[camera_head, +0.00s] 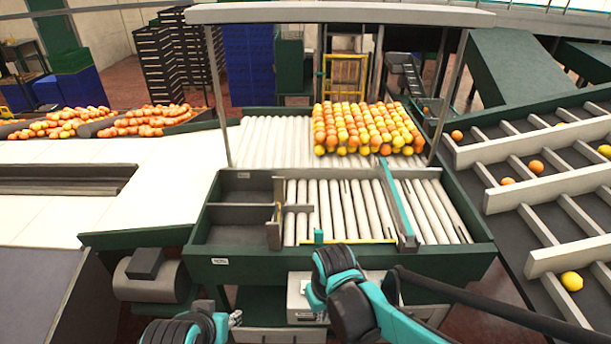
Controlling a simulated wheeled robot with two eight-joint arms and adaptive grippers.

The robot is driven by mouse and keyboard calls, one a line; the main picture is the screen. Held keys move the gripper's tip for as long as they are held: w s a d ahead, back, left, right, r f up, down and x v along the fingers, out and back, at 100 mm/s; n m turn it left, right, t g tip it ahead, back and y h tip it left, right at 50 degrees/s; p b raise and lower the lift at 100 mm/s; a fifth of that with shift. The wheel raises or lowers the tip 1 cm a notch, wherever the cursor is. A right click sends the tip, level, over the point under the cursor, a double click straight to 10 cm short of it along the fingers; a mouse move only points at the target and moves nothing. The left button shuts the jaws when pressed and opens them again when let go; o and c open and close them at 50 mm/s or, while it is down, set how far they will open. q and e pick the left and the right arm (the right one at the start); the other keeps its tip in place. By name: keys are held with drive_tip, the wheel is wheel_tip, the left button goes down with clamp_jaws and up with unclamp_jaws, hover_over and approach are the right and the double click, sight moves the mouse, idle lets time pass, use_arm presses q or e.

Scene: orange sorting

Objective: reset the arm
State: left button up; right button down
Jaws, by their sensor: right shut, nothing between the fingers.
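My right arm (350,290), teal and black, rises from the bottom of the view in front of the sorting table's near edge. My right gripper is shut and empty and largely hidden by my own arm links. My left arm (185,328) shows only as a black and teal part at the bottom edge. A small grey metallic part (236,318) shows beside it; I cannot tell which arm it belongs to. I cannot make out the left gripper's fingers.
Sloped lanes (540,200) with a few fruits lie right. A white surface (130,190) lies left.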

drive_tip(key=s+d+f+m+t+b, duration=0.2)
drive_tip(key=d+f+t+b, duration=0.1)
drive_tip(key=d+b, duration=0.4)
drive_tip(key=s+d+f+m+t+b, duration=0.2)
drive_tip(key=s+d+f+b, duration=0.1)
drive_tip(key=d+f+b, duration=0.2)
drive_tip(key=d+b, duration=0.2)
drive_tip(key=b, duration=0.1)
drive_tip(key=shift+f+m+t+b, duration=0.2)
drive_tip(key=shift+m+t+b, duration=0.2)
drive_tip(key=shift+s, duration=0.1)
